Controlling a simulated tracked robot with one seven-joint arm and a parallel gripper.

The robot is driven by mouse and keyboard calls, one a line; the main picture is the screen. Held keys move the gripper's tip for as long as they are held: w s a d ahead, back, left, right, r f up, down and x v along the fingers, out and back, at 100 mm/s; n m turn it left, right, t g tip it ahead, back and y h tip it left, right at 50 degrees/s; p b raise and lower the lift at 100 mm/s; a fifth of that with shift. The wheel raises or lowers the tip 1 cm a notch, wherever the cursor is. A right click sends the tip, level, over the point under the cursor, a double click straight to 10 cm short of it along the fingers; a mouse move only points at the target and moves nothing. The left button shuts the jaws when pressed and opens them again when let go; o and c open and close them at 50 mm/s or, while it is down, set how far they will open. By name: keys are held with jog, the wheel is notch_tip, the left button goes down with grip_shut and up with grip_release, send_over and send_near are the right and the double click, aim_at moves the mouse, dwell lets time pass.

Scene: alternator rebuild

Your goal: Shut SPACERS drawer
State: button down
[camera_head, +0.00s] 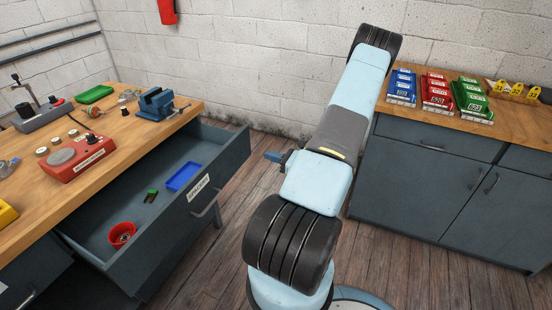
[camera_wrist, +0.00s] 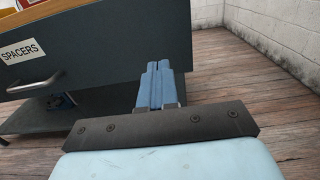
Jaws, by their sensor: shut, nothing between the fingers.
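The SPACERS drawer is pulled out from the wooden-topped bench, its grey front (camera_head: 238,160) facing my arm. Its white label reads SPACERS in the wrist view (camera_wrist: 20,51), above a curved bar handle (camera_wrist: 34,83). In the drawer lie a red round cup (camera_head: 121,234), a blue tray (camera_head: 184,177) and a small green-and-dark item (camera_head: 151,196). My gripper (camera_head: 270,156) is shut and empty, just outside the far end of the drawer front. In the wrist view its blue fingers (camera_wrist: 155,80) overlap the front's right part; I cannot tell whether they touch.
The bench top (camera_head: 130,135) holds a blue vise (camera_head: 158,103), a red device (camera_head: 77,157) and a green tray (camera_head: 96,94). A grey cabinet (camera_head: 425,180) at right carries blue, red and green bins. Bare wooden floor lies between them.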

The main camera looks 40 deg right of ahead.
aim_at(244, 148)
jog(key=x, duration=0.9)
jog(key=shift+w, duration=0.25)
